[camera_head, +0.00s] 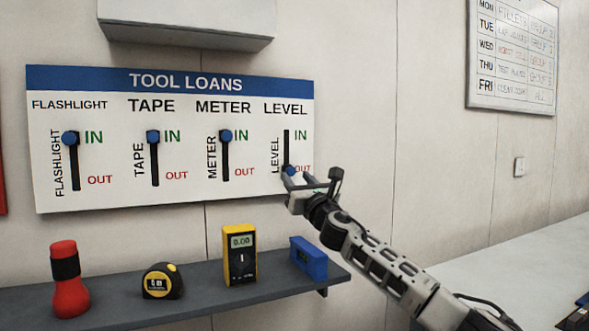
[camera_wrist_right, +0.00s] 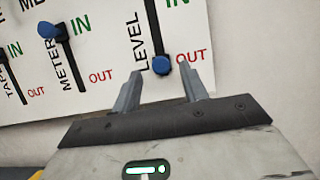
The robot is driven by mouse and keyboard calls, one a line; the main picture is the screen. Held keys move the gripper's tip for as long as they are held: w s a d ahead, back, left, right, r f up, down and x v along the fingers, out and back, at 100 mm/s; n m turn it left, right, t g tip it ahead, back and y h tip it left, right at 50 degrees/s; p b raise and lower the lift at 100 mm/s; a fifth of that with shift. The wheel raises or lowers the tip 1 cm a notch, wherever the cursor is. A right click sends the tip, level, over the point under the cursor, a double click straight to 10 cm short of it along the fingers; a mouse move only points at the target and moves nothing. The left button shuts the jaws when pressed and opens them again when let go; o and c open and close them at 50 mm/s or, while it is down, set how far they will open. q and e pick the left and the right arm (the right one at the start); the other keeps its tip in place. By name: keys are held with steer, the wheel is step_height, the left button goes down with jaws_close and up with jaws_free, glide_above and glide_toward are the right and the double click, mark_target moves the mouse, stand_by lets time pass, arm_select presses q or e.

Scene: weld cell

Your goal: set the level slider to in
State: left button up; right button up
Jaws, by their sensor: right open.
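The tool loans board (camera_head: 120,196) hangs on the wall with four sliders. The level slider's blue knob (camera_head: 290,171) is at the bottom of its black slot, beside the red OUT. In the right wrist view the knob (camera_wrist_right: 161,65) sits between and just beyond the two finger tips. My right gripper (camera_head: 298,176) is open at the board, with its fingers (camera_wrist_right: 160,85) on either side of the knob and not closed on it. The upper slot is clear up to the green IN. My left gripper is not in view.
The flashlight (camera_head: 70,137), tape (camera_head: 153,136) and meter (camera_head: 225,135) knobs are at the top, beside IN. Below, a dark shelf (camera_head: 200,290) holds a red flashlight, a tape measure, a yellow meter and a blue level (camera_head: 308,259). A grey box (camera_head: 185,30) juts out above the board.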

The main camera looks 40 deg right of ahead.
mark_target(289, 171)
steer(key=shift+w+d+r, duration=0.2)
steer(key=shift+w+r, duration=0.1)
steer(key=shift+w, duration=0.3)
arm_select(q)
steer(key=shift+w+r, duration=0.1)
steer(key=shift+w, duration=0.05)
arm_select(e)
steer(key=shift+w+d+r, duration=0.15)
steer(key=shift+w, duration=0.4)
steer(key=shift+c, duration=0.2)
